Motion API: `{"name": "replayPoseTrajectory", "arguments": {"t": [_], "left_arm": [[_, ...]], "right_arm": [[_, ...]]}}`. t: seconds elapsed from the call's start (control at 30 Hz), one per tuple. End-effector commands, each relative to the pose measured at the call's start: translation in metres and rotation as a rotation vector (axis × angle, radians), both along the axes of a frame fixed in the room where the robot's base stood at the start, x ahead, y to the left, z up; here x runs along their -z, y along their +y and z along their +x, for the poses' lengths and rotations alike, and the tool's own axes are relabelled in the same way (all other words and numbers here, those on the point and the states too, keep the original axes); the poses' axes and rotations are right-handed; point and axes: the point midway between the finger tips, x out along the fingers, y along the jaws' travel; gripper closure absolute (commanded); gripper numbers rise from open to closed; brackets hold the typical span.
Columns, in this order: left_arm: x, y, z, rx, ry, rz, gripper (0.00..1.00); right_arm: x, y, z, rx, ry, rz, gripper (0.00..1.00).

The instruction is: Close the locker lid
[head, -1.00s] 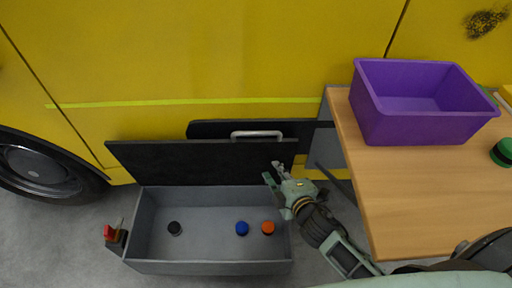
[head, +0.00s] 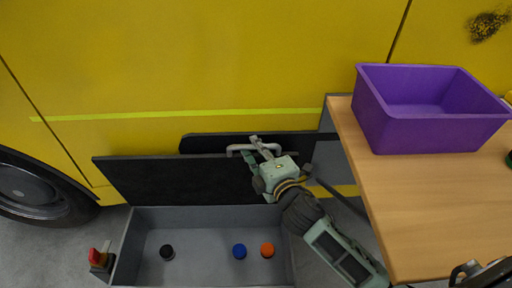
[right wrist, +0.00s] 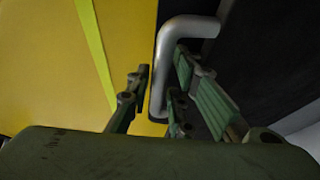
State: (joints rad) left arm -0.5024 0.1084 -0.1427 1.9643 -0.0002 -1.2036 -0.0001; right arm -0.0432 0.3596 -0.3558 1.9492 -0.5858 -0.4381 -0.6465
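The locker (head: 205,218) is a grey open-topped box on the floor, at the bottom of the head view. Its dark lid (head: 170,178) stands raised along the far side, so the locker is open. A silver bar handle (head: 234,148) shows at the lid's upper edge; it also shows large in the right wrist view (right wrist: 180,28). My right gripper (head: 261,146) is at the handle's right part. In the right wrist view its fingers are apart, with the handle between them and no clear grip on it. My left gripper is not in view.
Inside the locker are a black (head: 167,252), a blue (head: 239,251) and an orange (head: 267,250) round object. A red-topped item (head: 98,258) stands left of it. A wooden table (head: 400,210) with a purple bin (head: 430,125) is at right. A yellow vehicle (head: 230,60) stands behind.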

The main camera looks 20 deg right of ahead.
Motion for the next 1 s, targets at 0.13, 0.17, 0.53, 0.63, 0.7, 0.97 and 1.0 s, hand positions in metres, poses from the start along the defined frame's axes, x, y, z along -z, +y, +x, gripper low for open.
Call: {"name": "replayPoseTrajectory", "arguments": {"t": [0.13, 0.17, 0.53, 0.63, 0.7, 0.97, 1.0], "left_arm": [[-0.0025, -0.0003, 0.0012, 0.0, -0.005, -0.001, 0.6], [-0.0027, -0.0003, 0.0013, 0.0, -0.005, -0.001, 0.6], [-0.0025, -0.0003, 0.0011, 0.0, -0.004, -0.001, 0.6], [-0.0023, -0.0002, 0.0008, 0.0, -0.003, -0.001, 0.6], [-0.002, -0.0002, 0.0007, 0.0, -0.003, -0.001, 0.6], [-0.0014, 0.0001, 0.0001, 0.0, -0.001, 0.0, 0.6], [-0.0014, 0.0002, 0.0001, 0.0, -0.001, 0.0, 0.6]], "right_arm": [[0.0003, 0.0009, 0.0045, -0.001, 0.0, 0.001, 0.8], [0.0003, 0.0009, 0.0046, -0.001, 0.0, 0.0, 0.8], [0.0005, 0.0007, 0.0042, 0.0, 0.001, 0.0, 0.97], [0.0006, 0.0007, 0.0042, 0.0, 0.001, 0.001, 1.0], [0.0006, 0.0007, 0.0041, 0.0, 0.001, 0.001, 1.0], [0.0008, 0.0007, 0.0041, 0.0, 0.001, 0.002, 1.0], [0.0009, 0.0007, 0.0041, 0.0, 0.001, 0.003, 1.0]]}}
